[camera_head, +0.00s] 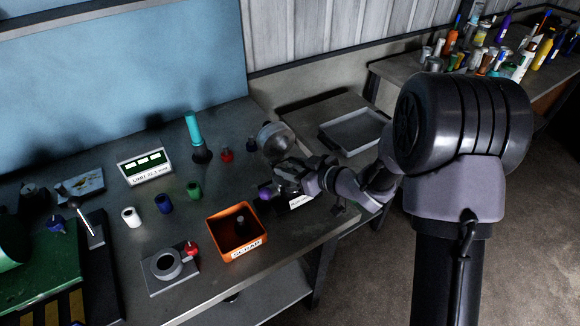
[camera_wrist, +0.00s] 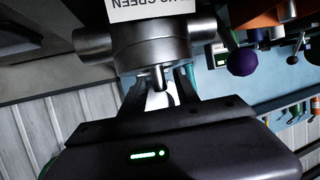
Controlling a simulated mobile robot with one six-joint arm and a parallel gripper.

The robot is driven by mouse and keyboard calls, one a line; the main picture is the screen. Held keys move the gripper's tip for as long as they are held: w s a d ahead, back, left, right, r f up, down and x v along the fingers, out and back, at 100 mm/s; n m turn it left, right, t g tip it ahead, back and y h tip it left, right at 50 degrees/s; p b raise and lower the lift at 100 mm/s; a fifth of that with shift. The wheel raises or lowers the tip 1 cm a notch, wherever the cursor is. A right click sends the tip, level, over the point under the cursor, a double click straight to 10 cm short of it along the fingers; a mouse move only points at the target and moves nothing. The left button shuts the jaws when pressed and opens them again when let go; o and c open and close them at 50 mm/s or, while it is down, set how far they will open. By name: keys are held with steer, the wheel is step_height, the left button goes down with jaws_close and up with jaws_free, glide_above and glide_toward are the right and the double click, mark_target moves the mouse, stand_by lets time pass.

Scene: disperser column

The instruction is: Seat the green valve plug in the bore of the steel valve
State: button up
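The steel valve (camera_wrist: 150,42) fills the upper middle of the wrist view, with a round port on each side; a round steel part (camera_head: 275,138) shows just beyond my gripper in the head view. My gripper (camera_wrist: 160,88) is right at the valve, with a short steel stem between its fingers. Whether the fingers press on the stem is unclear. The bore is not visible.
Blue (camera_head: 163,203) and white (camera_head: 131,215) plugs stand left of the green one. An orange scrap bin (camera_head: 238,228), a grey ring on a plate (camera_head: 167,264), a limit sign (camera_head: 146,166) and a purple knob (camera_wrist: 242,62) are nearby.

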steer(key=shift+r, duration=0.3)
steer(key=p+v, duration=0.4)
steer(key=v, duration=0.7)
steer(key=w+d+r+m+t+h, duration=0.3)
steer(key=d+r+m+h, duration=0.1)
steer(key=d+r+h, duration=0.4)
steer(key=s+d+r+m+h, duration=0.3)
steer(key=s+d+r+m, duration=0.1)
steer(key=s+d, duration=0.1)
steer(key=s+a+r+m+g+y, duration=0.1)
steer(key=s+a+m+g, duration=0.2)
steer(key=s, duration=0.8)
steer(key=s+a+r+m+g+y, duration=0.1)
steer(key=s+a+m+g, duration=0.2)
steer(key=s, duration=0.8)
steer(key=shift+s+a+y, duration=0.25)
steer(key=shift+a+y, duration=0.15)
steer(key=shift+a, duration=0.8)
